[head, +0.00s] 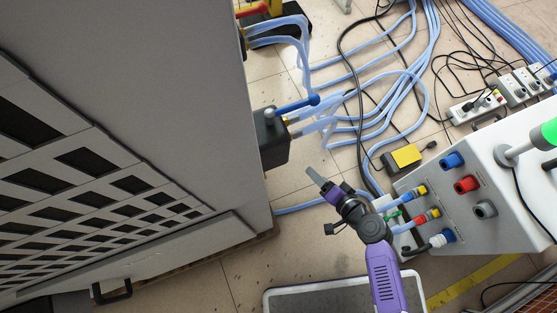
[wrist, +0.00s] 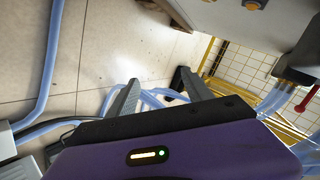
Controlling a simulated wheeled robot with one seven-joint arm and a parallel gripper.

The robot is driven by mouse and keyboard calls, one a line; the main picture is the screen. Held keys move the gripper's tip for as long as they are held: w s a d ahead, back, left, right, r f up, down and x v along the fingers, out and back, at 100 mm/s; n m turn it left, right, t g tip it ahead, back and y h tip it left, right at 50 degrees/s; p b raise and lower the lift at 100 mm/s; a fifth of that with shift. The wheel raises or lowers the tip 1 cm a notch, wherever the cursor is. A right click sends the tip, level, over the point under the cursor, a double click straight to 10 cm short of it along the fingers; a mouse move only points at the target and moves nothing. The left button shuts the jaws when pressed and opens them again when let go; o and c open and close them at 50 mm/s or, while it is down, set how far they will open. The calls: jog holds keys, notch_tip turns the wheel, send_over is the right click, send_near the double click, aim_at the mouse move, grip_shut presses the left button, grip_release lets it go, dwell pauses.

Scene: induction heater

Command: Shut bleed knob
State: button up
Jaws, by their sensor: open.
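My gripper (head: 317,178) is in the lower middle of the head view, fingers pointing up and left. It is between the large grey cabinet and the connector box. In the wrist view, my gripper (wrist: 158,90) shows two dark fingers spread apart with nothing between them. A blue lever handle (head: 298,104) stands on a dark valve block (head: 271,140) on the cabinet's side, above and left of my gripper and apart from it. A red handle (wrist: 308,99) shows at the right of the wrist view. No label shows which part is the bleed knob.
The grey cabinet (head: 150,70) fills the left. A white box (head: 470,205) with blue, red and grey connectors stands at right. Blue hoses (head: 420,90) and black cables cover the floor beyond my gripper. A yellow-topped box (head: 405,156) lies among them. A grey-rimmed tray (head: 275,300) is at the bottom.

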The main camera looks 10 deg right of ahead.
jog(key=w+a+f+m+g+y+b, duration=0.1)
jog(key=a+y, duration=0.6)
jog(key=a, duration=0.9)
jog(key=shift+w+g+b, duration=0.3)
jog(key=shift+w+b, duration=0.15)
jog(key=shift+w, duration=0.55)
jog(key=shift+f, duration=0.15)
grip_shut()
